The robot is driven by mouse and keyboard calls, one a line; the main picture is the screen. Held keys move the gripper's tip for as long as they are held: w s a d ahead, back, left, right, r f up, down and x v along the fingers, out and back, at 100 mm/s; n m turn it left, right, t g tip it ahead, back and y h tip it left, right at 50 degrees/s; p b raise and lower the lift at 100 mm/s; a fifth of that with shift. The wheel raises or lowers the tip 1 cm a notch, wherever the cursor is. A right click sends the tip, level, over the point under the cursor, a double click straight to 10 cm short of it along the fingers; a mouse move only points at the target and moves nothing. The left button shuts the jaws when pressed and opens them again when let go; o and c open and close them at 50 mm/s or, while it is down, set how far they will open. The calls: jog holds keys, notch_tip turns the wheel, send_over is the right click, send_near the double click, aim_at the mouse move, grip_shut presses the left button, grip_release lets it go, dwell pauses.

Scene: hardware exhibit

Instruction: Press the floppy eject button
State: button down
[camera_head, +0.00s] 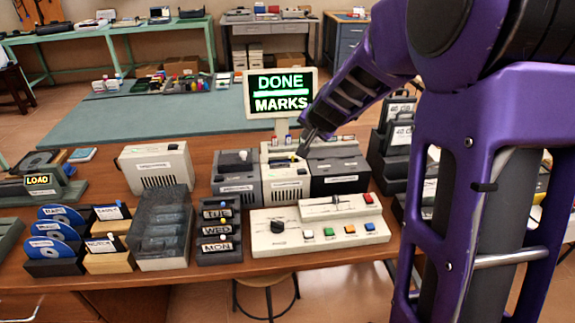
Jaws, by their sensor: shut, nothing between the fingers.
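My gripper (303,148) points down and is shut, with nothing seen between its fingers. Its tip is over the rear right of the top of a cream drive-like box (286,191), in the middle of the desk. I cannot tell whether it touches the box. The box has vents and a label on its front. A small yellowish mark shows on its top near the gripper. I cannot make out for certain which part is the floppy eject button; the gripper and arm hide some of that area.
Grey boxes (236,186) and (338,184) flank the cream box closely. A control panel (285,252) with a knob, slider and coloured buttons lies in front. A screen (281,83) reading "DONE MARKS" stands behind. Disc holders (55,266) and a translucent case (162,225) stand left.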

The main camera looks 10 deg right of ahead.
jog(key=shift+w+a+r, duration=0.15)
jog(key=shift+w+a, duration=0.1)
jog(key=shift+a, duration=0.1)
jog(key=b, duration=0.7)
send_over(302, 171)
jog(key=f, duration=0.5)
jog(key=s+f, duration=0.1)
jog(key=f, duration=0.2)
jog(key=shift+f, duration=0.4)
jog(key=shift+f, duration=0.15)
dwell(1.0)
jog(key=shift+f, duration=0.3)
